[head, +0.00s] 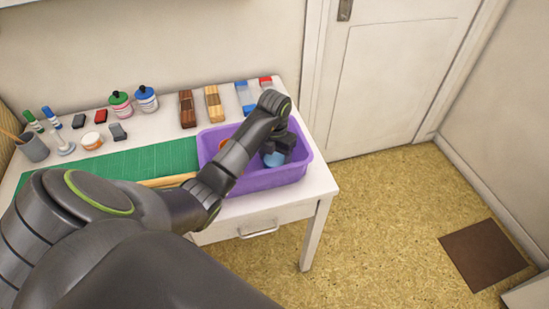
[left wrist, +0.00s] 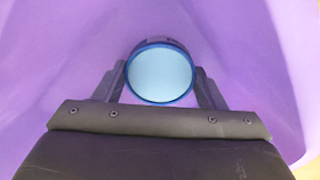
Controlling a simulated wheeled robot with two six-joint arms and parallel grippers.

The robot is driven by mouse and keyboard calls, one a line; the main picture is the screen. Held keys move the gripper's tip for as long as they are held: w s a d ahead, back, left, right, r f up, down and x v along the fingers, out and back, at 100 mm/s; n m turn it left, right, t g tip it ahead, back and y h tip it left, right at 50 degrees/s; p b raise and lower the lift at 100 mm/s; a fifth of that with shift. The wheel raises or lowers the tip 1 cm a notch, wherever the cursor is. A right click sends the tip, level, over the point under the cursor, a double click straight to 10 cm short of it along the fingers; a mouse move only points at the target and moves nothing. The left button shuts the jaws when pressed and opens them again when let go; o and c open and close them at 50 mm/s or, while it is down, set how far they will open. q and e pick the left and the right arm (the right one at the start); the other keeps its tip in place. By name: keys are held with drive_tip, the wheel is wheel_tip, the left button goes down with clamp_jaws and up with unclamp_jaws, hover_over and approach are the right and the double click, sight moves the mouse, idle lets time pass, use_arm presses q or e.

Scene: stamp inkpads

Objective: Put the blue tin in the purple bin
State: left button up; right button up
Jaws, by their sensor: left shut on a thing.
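The purple bin (head: 262,182) stands at the right end of the white table. My left gripper (head: 275,152) reaches down into it from above. It is shut on the blue tin (head: 274,159), a round tin with a light blue top. In the left wrist view the tin (left wrist: 161,74) sits between the two fingers of the gripper (left wrist: 160,90), with the bin's purple walls (left wrist: 60,50) around it. I cannot tell whether the tin touches the bin's floor. My right gripper is not in view.
An orange thing (head: 224,143) shows inside the bin at its left, partly hidden by my arm. A green mat (head: 130,160) lies left of the bin. Bottles (head: 146,100), wooden blocks (head: 187,109) and blue-ended pieces (head: 246,98) stand along the back of the table.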

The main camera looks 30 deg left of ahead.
sight(274, 159)
use_arm(q)
drive_tip(key=shift+f, duration=0.2)
drive_tip(key=o, duration=1.3)
drive_tip(key=shift+c, duration=0.2)
drive_tip(key=shift+r, duration=0.3)
wheel_tip(274, 159, up, 2)
drive_tip(key=shift+r, duration=0.2)
wheel_tip(274, 159, up, 9)
drive_tip(key=p, duration=0.8)
drive_tip(key=shift+r, duration=0.2)
